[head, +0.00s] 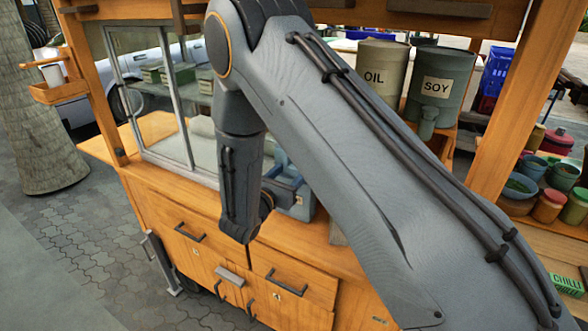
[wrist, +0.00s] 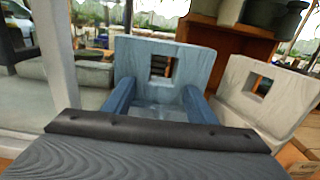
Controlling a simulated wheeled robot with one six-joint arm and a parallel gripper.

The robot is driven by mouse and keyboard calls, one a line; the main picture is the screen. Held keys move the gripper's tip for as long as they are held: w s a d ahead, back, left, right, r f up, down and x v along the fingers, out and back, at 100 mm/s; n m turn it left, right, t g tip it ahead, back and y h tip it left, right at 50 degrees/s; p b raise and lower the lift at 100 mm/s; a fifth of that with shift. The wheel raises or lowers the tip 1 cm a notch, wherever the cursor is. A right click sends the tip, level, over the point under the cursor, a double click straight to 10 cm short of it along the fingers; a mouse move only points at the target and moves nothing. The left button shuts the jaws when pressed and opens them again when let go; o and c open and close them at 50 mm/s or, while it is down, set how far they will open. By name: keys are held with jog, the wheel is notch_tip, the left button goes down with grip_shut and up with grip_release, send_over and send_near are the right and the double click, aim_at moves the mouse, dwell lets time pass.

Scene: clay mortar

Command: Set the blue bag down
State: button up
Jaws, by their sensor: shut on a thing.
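The blue bag (wrist: 180,55), with a square cut-out in its upright far panel, stands in front of my gripper (wrist: 155,128) in the wrist view. My gripper is shut on it. Its near part and its base are hidden by the dark gripper body, so I cannot tell whether it touches the counter. In the head view the blue bag (head: 301,204) shows partly beside my wrist above the wooden counter, and my arm hides the fingertips.
A pale bag (wrist: 245,92) with a similar cut-out stands close on the right. A framed glass case (head: 165,95) borders the left. OIL (head: 378,70) and SOY (head: 437,85) canisters stand behind. Several pots and jars (head: 548,200) line the right counter.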

jog(key=shift+f, duration=0.25)
jog(key=o, duration=1.1)
jog(key=shift+c, duration=0.2)
jog(key=shift+s+a+r, duration=0.1)
jog(key=shift+r, duration=0.05)
jog(key=b+v, duration=0.3)
jog(key=v, duration=0.8)
jog(key=shift+s+b, duration=0.3)
jog(key=shift+s, duration=0.05)
jog(key=shift+a, duration=0.15)
